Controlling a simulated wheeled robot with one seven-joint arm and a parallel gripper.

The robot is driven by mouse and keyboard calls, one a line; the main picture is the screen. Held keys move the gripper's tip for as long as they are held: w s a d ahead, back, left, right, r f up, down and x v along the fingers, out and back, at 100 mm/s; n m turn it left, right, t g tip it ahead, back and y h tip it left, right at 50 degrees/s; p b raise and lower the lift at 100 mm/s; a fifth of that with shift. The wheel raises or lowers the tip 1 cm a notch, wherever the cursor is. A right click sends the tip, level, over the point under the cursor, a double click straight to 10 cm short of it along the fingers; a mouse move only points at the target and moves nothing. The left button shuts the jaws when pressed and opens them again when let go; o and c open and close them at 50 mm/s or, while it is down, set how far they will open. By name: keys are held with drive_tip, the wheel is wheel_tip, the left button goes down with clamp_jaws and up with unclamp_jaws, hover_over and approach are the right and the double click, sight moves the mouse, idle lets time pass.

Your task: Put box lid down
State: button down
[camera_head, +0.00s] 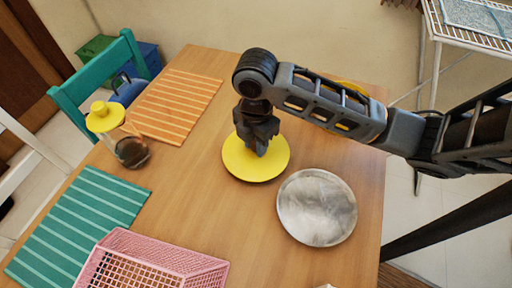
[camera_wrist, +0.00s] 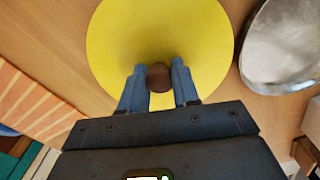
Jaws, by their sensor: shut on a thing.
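The box lid (camera_head: 240,165) is a round yellow disc with a brown knob, at the middle of the wooden table. It also shows in the wrist view (camera_wrist: 160,35), where the brown knob (camera_wrist: 159,77) sits between my two fingers. My gripper (camera_head: 262,148) is above the lid, pointing down, shut on the knob. The lid looks level and at or close to the table top; I cannot tell whether it touches. My gripper hides part of the lid's upper side.
A round silver metal dish (camera_head: 317,207) is right of the lid. A pink basket (camera_head: 150,262) stands at the front. A glass jug with yellow top (camera_head: 130,150) is at left, near an orange striped mat (camera_head: 178,105) and a green mat (camera_head: 85,215). Table between is clear.

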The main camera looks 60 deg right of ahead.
drive_tip(key=shift+f, duration=1.55)
drive_tip(key=shift+f, duration=0.2)
drive_tip(key=c, duration=0.8)
unclamp_jaws()
drive_tip(key=shift+r, duration=0.15)
wheel_tip(320, 180, up, 12)
drive_tip(key=shift+r+p, duration=0.1)
drive_tip(key=shift+p, duration=0.5)
